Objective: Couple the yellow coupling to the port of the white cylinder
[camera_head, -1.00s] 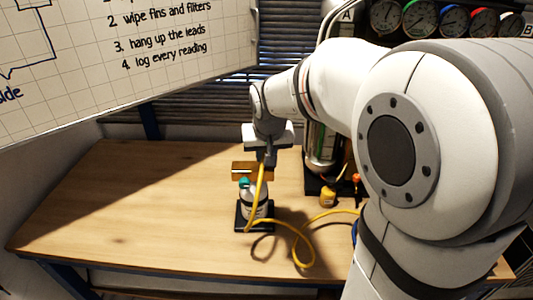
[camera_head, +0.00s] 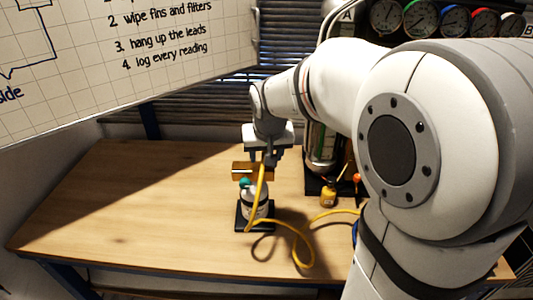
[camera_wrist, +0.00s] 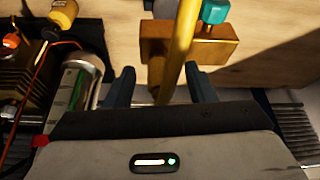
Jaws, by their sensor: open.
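The white cylinder (camera_head: 256,206) stands upright on a black base on the table in the head view. A brass block (camera_head: 240,171) shows just above it, with a teal cap (camera_head: 244,183) close by. In the wrist view the brass block (camera_wrist: 218,50) and teal cap (camera_wrist: 215,13) lie ahead of my fingers. The yellow hose (camera_head: 261,185) runs up to the block and my gripper (camera_head: 261,158). In the wrist view my gripper (camera_wrist: 161,88) is open, with the hose end (camera_wrist: 178,60) between its fingers. I cannot tell coupling from hose there, nor whether it is seated.
The hose loops over the table (camera_head: 130,205) to the right. A small yellow bottle (camera_head: 328,194) and a silver cylinder (camera_head: 320,150) stand at the right. A whiteboard (camera_head: 120,55) hangs at upper left. The table's left side is clear.

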